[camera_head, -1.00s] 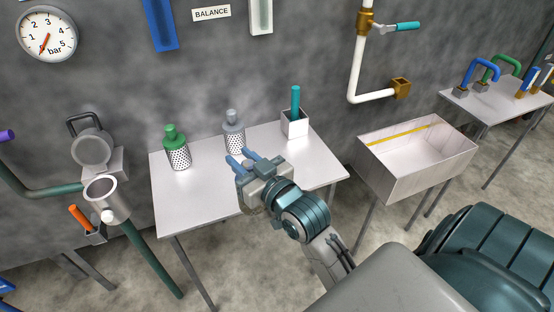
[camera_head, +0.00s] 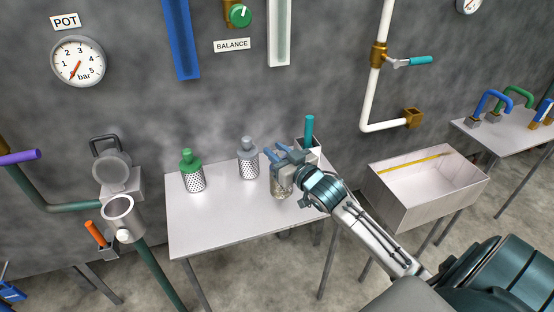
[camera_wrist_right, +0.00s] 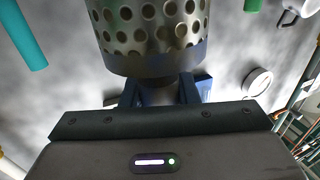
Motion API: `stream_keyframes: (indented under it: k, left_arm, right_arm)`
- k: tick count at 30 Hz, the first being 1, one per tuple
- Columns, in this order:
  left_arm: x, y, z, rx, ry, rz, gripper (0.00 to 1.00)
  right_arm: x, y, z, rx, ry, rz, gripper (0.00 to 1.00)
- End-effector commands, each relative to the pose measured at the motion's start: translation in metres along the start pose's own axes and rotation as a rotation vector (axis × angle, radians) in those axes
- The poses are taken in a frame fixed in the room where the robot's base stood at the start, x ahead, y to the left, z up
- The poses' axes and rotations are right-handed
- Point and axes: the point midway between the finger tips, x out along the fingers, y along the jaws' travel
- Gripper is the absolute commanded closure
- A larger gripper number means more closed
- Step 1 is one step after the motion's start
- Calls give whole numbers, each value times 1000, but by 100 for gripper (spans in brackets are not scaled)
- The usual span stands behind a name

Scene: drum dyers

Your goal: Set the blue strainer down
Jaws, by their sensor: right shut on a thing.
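My right gripper (camera_head: 275,154) is shut on the blue strainer (camera_head: 281,187), a perforated metal cylinder. The strainer hangs upright below the blue fingers, over the right part of the near table (camera_head: 215,228). Its cap is mostly hidden by the gripper, and I cannot tell whether its base touches the tabletop. In the right wrist view its perforated body (camera_wrist_right: 152,35) fills the upper middle, with the fingers (camera_wrist_right: 160,92) at its capped end. A grey strainer (camera_head: 248,164) and a green-capped strainer (camera_head: 193,175) stand to the left on the table. My left gripper is not in view.
A small white box (camera_head: 311,150) with a teal handle (camera_head: 309,128) stands just behind my right gripper. An open bin (camera_head: 400,203) stands right of the table. A lidded pot (camera_head: 122,218) is on the left. The table's front left is clear.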

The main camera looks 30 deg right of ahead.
Motion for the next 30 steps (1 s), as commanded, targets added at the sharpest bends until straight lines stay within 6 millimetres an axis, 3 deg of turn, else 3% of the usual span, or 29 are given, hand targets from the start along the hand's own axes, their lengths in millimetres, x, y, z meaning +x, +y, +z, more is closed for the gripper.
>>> stream_keyframes:
  k: [7, 19, 20, 22, 30]
  left_arm:
    - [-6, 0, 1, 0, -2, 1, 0]
    - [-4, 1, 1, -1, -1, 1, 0]
    - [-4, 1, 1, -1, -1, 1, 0]
    - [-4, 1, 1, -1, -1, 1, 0]
    - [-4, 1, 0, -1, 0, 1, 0]
  right_arm:
    - [0, 0, 31, 3, -2, 1, 100]
    - [-1, -1, 37, 1, 0, 0, 100]
    - [-1, 0, 36, 1, -1, 0, 67]
    - [-1, 0, 36, 1, -1, 0, 53]
    - [-1, 0, 36, 1, -1, 0, 51]
